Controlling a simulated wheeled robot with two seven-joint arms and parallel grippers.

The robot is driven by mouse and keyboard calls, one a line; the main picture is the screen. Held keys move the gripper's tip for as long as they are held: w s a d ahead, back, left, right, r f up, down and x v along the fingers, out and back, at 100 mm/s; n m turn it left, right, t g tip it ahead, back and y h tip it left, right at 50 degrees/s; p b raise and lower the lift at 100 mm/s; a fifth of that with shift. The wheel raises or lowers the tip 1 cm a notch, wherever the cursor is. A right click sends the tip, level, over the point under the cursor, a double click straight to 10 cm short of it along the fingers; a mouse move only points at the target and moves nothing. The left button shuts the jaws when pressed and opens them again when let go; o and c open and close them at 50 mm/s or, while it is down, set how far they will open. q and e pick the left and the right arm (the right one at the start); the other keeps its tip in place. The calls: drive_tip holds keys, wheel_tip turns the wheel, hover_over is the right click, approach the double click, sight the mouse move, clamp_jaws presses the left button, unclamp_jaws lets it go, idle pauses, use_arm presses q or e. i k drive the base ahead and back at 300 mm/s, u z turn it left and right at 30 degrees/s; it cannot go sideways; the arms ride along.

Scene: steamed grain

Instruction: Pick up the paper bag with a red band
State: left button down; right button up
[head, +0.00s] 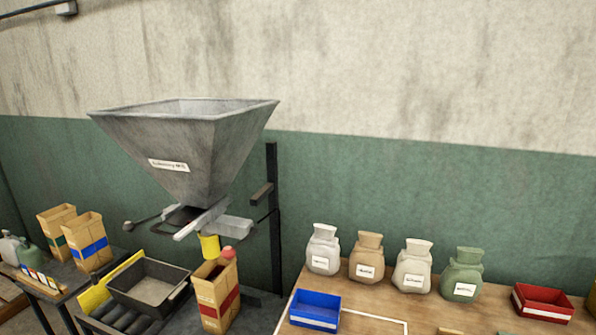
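The paper bag with a red band (213,299) stands upright on the dark table below and just right of the metal hopper. It is brown, with a dark red band round its lower half, and a small red round thing (229,253) shows at its top right. Two similar bags stand on the left table, one with a blue band (92,246) and one with a green band (56,226). Neither of my grippers is in view.
A grey hopper (203,152) hangs above the dark table. A black tray (149,287) stands left of the red-banded bag. On the wooden table are a blue bin (315,311), several labelled sacks (366,258) and a red bin (543,302).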

sight(215, 282)
drive_tip(key=z, duration=3.05)
drive_tip(key=k, duration=1.05)
drive_tip(key=u, duration=1.8)
